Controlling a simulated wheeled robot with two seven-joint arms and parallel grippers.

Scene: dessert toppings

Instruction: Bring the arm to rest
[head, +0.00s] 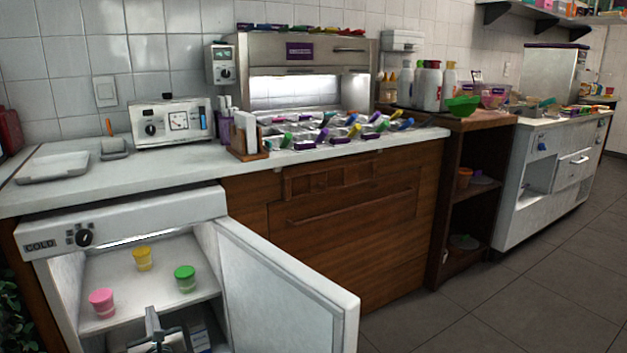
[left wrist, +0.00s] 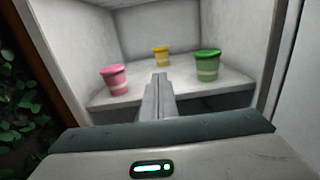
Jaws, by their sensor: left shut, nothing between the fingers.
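My left gripper (head: 153,316) is shut and empty, in front of the open fridge at the bottom left of the head view. In the left wrist view its closed fingers (left wrist: 158,84) point into the fridge. A pink tub (head: 103,303), a yellow tub (head: 142,259) and a green tub (head: 185,278) stand upright and apart on the fridge shelf (head: 125,285). The left wrist view also shows the pink tub (left wrist: 115,80), yellow tub (left wrist: 161,57) and green tub (left wrist: 207,65) beyond the fingers. No tub touches the gripper. My right gripper is in neither view.
The fridge door (head: 285,285) stands open to the right of the gripper. A white counter (head: 110,178) runs above the fridge, with toppings trays (head: 330,130) on it. Green leaves (left wrist: 30,120) are at the left. The floor (head: 530,280) at the right is clear.

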